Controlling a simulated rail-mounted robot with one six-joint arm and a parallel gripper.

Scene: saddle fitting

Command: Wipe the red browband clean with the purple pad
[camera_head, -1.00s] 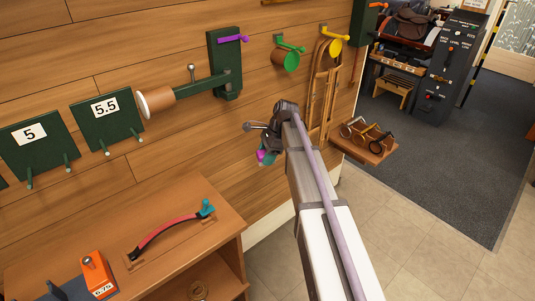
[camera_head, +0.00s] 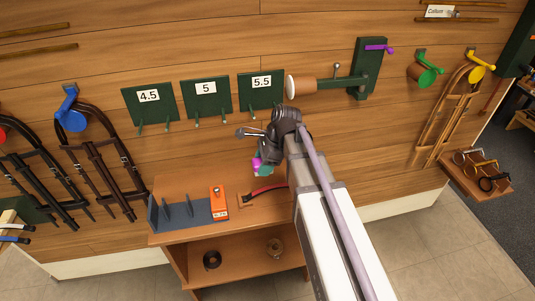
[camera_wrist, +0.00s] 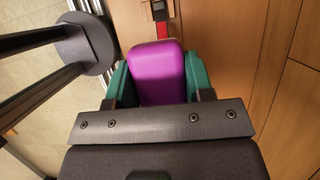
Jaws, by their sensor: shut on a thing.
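The purple pad (camera_wrist: 158,72) is held between the green fingers of my gripper (camera_wrist: 157,85) in the wrist view. It shows small and purple (camera_head: 257,162) at the end of my arm in the head view. The red browband (camera_head: 264,192) lies on the wooden bench top, just below and right of the pad in the head view. My arm hides its right end. In the wrist view a short red and dark strip, likely the browband (camera_wrist: 162,28), shows beyond the pad. Pad and browband look apart.
The bench top (camera_head: 185,187) also carries a grey rack (camera_head: 180,214) and an orange block (camera_head: 219,203) left of the browband. Green numbered plates (camera_head: 206,98) and a bracket with a round wooden end (camera_head: 302,86) are on the wall above. Bridles hang left.

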